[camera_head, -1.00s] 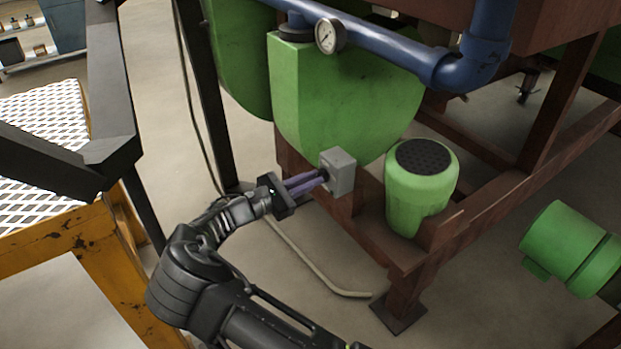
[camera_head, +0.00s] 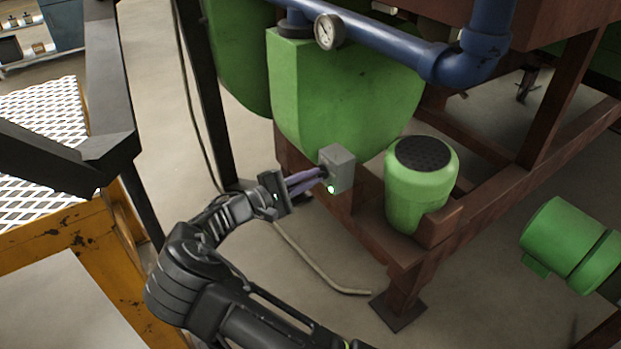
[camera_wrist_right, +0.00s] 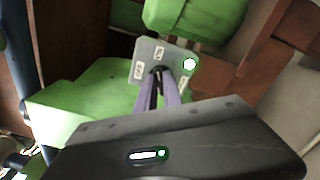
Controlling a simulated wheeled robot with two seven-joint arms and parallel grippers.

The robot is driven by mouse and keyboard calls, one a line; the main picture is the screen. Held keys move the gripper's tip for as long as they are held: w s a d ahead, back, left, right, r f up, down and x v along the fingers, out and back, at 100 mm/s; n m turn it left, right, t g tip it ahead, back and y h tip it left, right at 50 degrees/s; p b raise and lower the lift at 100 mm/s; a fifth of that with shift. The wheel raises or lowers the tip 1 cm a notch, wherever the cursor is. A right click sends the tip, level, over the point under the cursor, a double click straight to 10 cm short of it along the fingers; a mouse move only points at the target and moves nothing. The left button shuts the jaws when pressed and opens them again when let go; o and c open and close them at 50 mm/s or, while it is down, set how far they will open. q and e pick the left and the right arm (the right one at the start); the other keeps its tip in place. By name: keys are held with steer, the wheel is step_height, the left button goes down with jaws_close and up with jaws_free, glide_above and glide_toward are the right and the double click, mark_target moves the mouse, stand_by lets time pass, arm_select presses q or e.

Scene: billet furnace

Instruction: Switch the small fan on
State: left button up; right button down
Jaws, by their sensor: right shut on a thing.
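A small grey switch box (camera_head: 341,168) is mounted on the rusty frame below the green fan housing (camera_head: 335,100). A green light glows near the lower edge of its face; in the right wrist view the box (camera_wrist_right: 148,62) shows several small white labels and the lit lamp (camera_wrist_right: 190,64). My right gripper (camera_head: 322,174) reaches the box's face, and its purple fingers are shut on a dark knob at the middle of the face. In the right wrist view the fingertips (camera_wrist_right: 159,78) hide most of the knob. My left gripper is not in view.
A green motor (camera_head: 421,185) with a dark grille stands right of the box on the rusty frame (camera_head: 400,275). A blue pipe (camera_head: 400,55) with a gauge (camera_head: 328,32) runs above. A yellow platform (camera_head: 90,245) is at left.

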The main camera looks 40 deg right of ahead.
stand_by(0.4)
steer(key=c, duration=1.5)
jaws_free()
steer(key=a+p, duration=0.1)
steer(key=a, duration=0.7)
steer(key=shift+w, duration=0.1)
steer(key=shift+d+f, duration=0.1)
